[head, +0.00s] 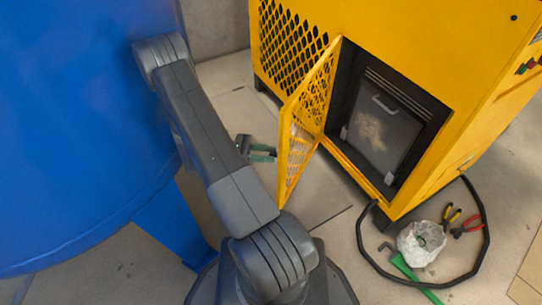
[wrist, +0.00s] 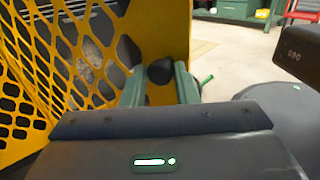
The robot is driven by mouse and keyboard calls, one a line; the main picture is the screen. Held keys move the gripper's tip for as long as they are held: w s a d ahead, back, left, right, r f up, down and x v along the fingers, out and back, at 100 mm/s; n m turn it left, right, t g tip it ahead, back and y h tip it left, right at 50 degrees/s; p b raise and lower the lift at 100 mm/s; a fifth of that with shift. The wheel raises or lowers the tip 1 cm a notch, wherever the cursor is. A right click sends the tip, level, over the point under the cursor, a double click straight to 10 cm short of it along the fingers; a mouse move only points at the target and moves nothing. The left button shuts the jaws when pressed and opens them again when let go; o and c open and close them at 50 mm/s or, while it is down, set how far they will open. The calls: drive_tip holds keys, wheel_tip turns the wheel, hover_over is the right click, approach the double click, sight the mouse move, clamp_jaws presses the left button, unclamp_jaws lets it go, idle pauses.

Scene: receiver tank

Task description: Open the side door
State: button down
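The side door (head: 296,140) is a yellow mesh panel on the yellow cabinet (head: 420,50). It stands swung well out from its opening, which shows a dark recess with a grey panel (head: 376,122). In the wrist view the door's mesh (wrist: 38,75) fills the left side, and the stained grey panel shows through it. My gripper (head: 272,153) is just left of the door in the head view. Its green fingers (wrist: 160,88) are apart, with nothing clearly held. A dark round shape (wrist: 160,71) appears between them; I cannot tell whether they touch it.
A large blue tank (head: 80,120) stands close on the left, beside my arm. On the floor at the lower right lie a black hose (head: 485,225), a white crumpled bag (head: 420,243), pliers and a green-handled tool (head: 405,268). Floor between tank and cabinet is mostly clear.

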drive_tip(key=shift+w+r, duration=0.15)
drive_tip(key=shift+w, duration=0.4)
drive_tip(key=c, duration=1.2)
unclamp_jaws()
drive_tip(key=shift+d, duration=0.15)
drive_tip(key=shift+s, duration=0.1)
wheel_tip(320, 180, up, 10)
drive_tip(key=p, duration=0.3)
drive_tip(key=shift+c, duration=0.4)
